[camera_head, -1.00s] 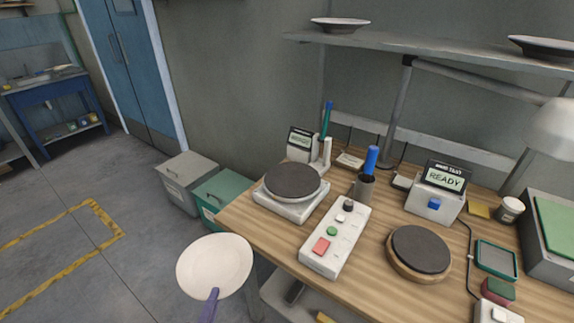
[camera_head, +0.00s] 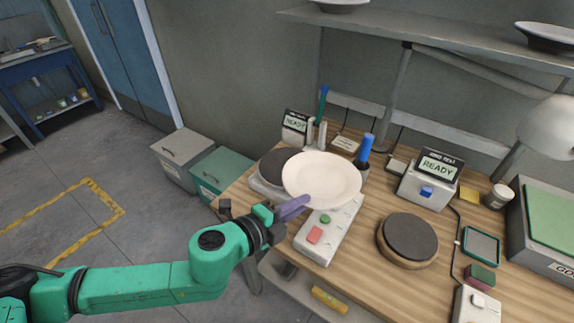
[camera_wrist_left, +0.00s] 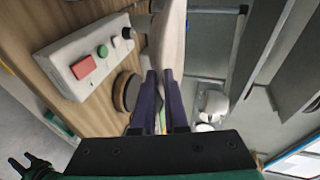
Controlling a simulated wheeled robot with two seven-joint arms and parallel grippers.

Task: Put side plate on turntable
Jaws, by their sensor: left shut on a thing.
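The side plate (camera_head: 321,179) is a round cream plate, held up above the bench between the scale and the control box. My left gripper (camera_head: 292,207) is shut on its near rim. In the left wrist view, the purple fingers (camera_wrist_left: 158,95) pinch the plate (camera_wrist_left: 172,35), which is seen nearly edge-on. The turntable (camera_head: 409,238) is a dark grey disc on a round wooden base, to the right of the plate and apart from it. It also shows in the left wrist view (camera_wrist_left: 122,92). A dark forked part of mine shows at that view's lower left, perhaps my right gripper.
A control box (camera_head: 328,232) with buttons stands below the plate. The scale (camera_head: 272,163) is partly hidden behind the plate. A READY display box (camera_head: 430,180) stands behind the turntable, and a lamp (camera_head: 548,128) at the right. The turntable's top is clear.

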